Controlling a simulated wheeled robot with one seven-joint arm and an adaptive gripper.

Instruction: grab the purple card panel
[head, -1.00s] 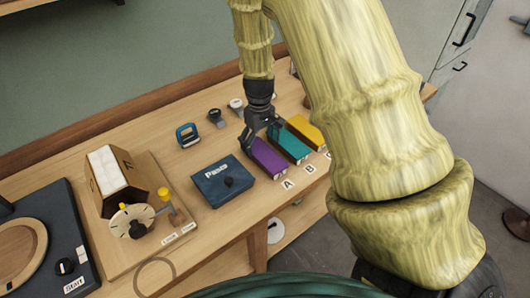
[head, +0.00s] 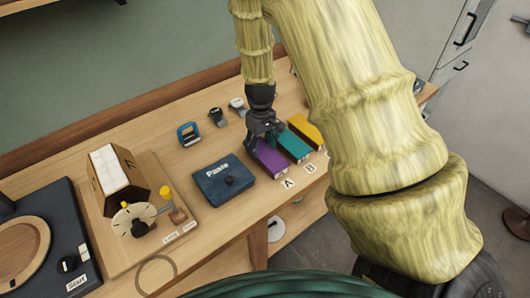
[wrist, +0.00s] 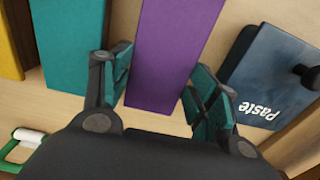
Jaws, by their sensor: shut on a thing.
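The purple card panel (head: 272,159) lies on the wooden bench behind the label A, left of a teal panel (head: 294,146). My gripper (head: 263,132) is at its far end, pointing down. In the wrist view, the purple panel (wrist: 170,50) runs between the two fingers of my gripper (wrist: 161,85), one finger along each long side. My gripper is shut on the purple panel. The finger on the left sits between the purple and the teal panel (wrist: 68,45). In the head view, my gripper hides the panel's far end.
A yellow panel (head: 305,129) lies right of the teal one. A dark blue Paste box (head: 222,182) stands close on the left. A blue-handled item (head: 188,134) and small dark tools (head: 217,117) lie behind. A cardboard box with a dial (head: 134,219) is further left.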

